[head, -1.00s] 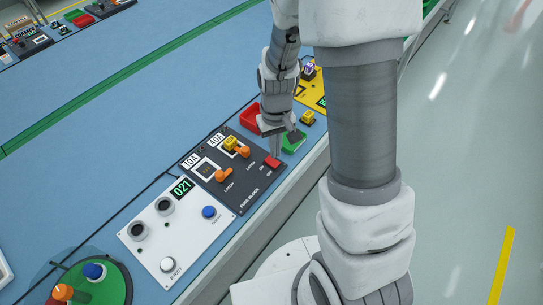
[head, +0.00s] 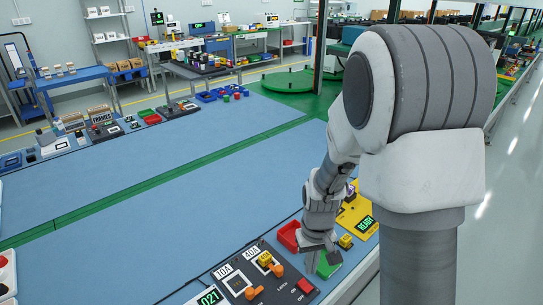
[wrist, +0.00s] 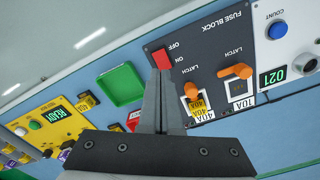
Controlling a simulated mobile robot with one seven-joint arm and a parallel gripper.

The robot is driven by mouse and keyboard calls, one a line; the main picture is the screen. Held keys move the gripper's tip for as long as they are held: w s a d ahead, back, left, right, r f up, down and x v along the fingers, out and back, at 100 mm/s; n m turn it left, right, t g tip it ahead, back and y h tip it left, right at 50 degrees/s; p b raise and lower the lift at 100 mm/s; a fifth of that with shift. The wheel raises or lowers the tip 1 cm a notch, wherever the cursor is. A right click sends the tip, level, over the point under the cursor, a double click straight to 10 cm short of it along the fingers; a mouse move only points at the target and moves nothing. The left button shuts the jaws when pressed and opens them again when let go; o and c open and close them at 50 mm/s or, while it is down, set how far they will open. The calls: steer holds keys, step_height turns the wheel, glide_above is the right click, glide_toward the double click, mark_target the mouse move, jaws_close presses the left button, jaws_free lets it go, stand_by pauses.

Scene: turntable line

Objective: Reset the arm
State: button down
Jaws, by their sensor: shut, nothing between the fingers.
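My gripper (head: 324,262) hangs over the front edge of the blue table, just above and beyond the red switch (head: 305,286) of the fuse block. In the wrist view my gripper (wrist: 161,75) has its fingers together and empty, their tips next to the red switch (wrist: 161,59) in the picture. The dark fuse block (wrist: 235,45) has orange latches (wrist: 236,71) and a yellow 40A fuse (wrist: 198,106). Whether the fingertips touch the switch cannot be told.
A green tray (wrist: 121,84) and a red bin (head: 287,236) lie close to my gripper. A yellow panel (head: 357,214) reads READY. A counter panel (wrist: 288,50) shows 021. The middle of the blue table (head: 180,190) is clear.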

steer(key=s+r+t+p, duration=0.1)
steer(key=s+r, duration=0.3)
steer(key=r, duration=0.5)
steer(key=s+r+t+p, duration=0.1)
steer(key=s+r+t, duration=0.1)
steer(key=s+r, duration=0.3)
steer(key=s+r+m+t+p, duration=0.1)
steer(key=s+r, duration=0.4)
steer(key=r, duration=0.8)
steer(key=shift+r+t+p, duration=0.3)
steer(key=shift+r+t, duration=0.1)
steer(key=shift+t, duration=0.4)
